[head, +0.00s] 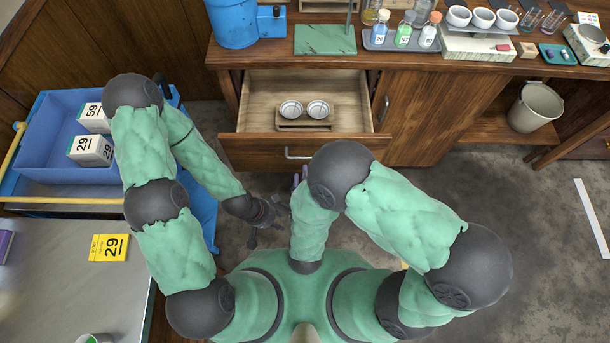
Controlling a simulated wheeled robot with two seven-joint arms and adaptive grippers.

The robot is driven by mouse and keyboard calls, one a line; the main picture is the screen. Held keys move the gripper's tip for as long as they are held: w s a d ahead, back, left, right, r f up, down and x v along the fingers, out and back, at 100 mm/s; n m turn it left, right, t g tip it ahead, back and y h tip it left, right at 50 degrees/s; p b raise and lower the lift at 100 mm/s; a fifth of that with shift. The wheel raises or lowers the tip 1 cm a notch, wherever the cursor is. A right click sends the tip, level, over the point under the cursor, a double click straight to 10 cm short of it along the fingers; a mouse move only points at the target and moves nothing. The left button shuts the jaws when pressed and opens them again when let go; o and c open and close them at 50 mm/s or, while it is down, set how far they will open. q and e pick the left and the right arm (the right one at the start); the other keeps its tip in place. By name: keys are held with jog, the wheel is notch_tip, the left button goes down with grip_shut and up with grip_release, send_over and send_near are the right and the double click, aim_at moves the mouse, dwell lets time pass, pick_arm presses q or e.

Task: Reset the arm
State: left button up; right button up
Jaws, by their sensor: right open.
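My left arm comes in from the left, bends high above the blue cart, and its forearm slopes down to the right. My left gripper (265,215) hangs over the floor in front of the drawer, touching nothing that I can see. Its fingers are small and dark, and I cannot tell how far apart they are. My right arm is folded in front of my body. My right gripper (298,179) shows only as purplish finger parts beside the dark elbow, just below the drawer handle (299,155). It is open, and the rest of it is hidden by the arm.
The wooden drawer (250,122) is pulled open, with two small metal bowls (304,109) on a stand inside. The counter above holds bottles, cups and a blue container (232,22). A blue bin (55,128) with white boxes stands left.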

dwell(0.4)
jog(key=w+d+f+n+g+y, duration=0.15)
jog(key=d+f+n+g, duration=0.25)
jog(key=f+n+g, duration=0.55)
jog(key=s+d+f+n+g+y+p, duration=0.1)
jog(key=s+d+f+n+g+y, duration=0.1)
jog(key=s+d+f+n+g, duration=0.3)
jog(key=s+f+n+g, duration=0.1)
jog(key=s, duration=0.2)
jog(key=shift+s+d+f, duration=0.35)
jog(key=shift+s+d, duration=0.05)
